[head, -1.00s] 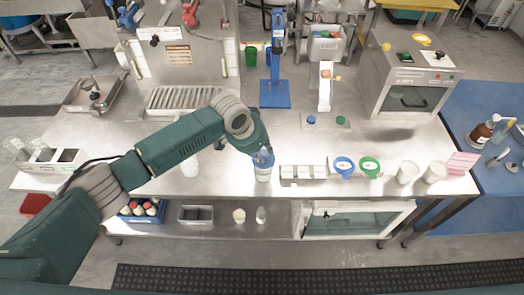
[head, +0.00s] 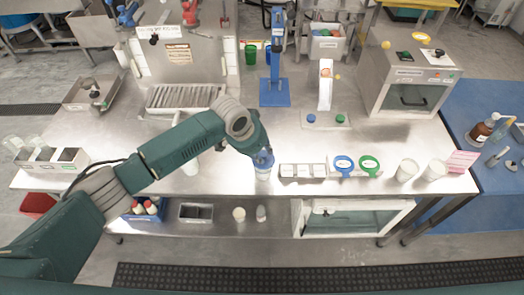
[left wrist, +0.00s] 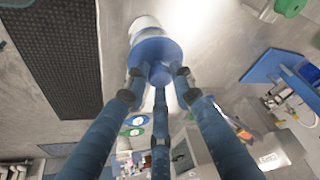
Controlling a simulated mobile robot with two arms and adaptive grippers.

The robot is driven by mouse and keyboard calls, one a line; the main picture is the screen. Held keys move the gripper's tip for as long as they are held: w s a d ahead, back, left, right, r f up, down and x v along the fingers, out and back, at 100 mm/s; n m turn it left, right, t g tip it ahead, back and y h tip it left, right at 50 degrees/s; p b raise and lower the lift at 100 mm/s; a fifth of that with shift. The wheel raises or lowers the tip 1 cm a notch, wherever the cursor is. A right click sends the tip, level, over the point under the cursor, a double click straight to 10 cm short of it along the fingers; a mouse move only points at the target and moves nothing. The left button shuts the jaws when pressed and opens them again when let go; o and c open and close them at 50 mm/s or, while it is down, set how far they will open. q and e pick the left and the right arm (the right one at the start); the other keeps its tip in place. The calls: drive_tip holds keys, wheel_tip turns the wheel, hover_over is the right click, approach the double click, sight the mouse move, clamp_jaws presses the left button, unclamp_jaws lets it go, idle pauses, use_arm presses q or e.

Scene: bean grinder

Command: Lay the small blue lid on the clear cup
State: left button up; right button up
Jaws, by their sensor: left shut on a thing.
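My left gripper (head: 263,153) comes from the left and points down over the front middle of the metal table. In the left wrist view its fingers (left wrist: 160,78) are shut on the knob of the small blue lid (left wrist: 155,52). The lid also shows in the head view (head: 263,160). The clear cup (head: 263,174) stands right below it, near the table's front edge. In the left wrist view the pale cup (left wrist: 146,27) shows behind the lid, partly hidden by it. I cannot tell whether lid and cup touch. My right gripper is not in view.
A row of small white boxes (head: 303,170) stands right of the cup, then a blue ring (head: 343,165), a green ring (head: 369,166) and two white cups (head: 406,170). A blue stand (head: 274,88) is behind.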

use_arm(q)
drive_tip(key=shift+p, duration=0.3)
idle(0.4)
drive_tip(key=o, duration=1.5)
drive_tip(key=shift+c, duration=0.2)
wheel_tip(320, 180, up, 4)
drive_tip(key=p, duration=0.3)
drive_tip(key=shift+f, duration=0.25)
drive_tip(key=shift+r, duration=1.25)
